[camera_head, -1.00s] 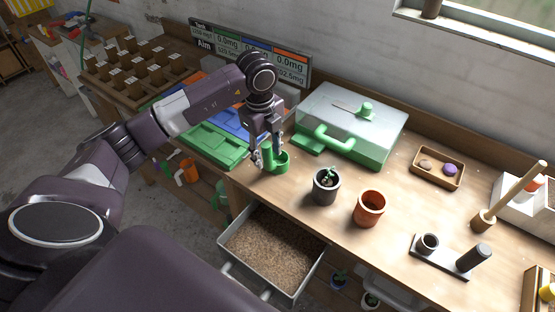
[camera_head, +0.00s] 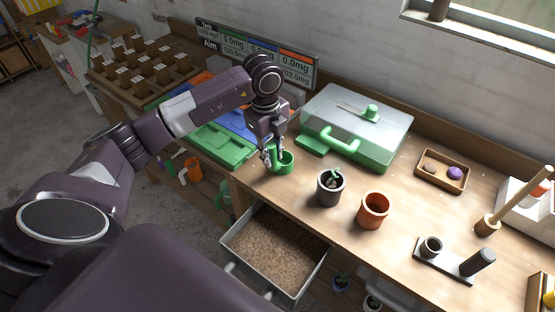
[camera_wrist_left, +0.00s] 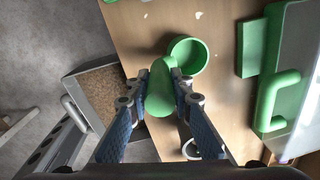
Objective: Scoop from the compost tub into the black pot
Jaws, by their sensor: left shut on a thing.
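The compost tub (camera_head: 313,272) is a pale drawer-like bin of brown grains below the bench's front edge. The black pot (camera_head: 329,190) stands right of the scoop and holds a small seedling. My right gripper is out of view.
An orange clay pot (camera_head: 373,211) stands right of the black pot. The clear-and-green box (camera_head: 358,125) is behind. A small wooden tray (camera_head: 442,172) and a black stand (camera_head: 445,262) are farther right. Green and blue lids (camera_head: 222,145) lie left of the scoop.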

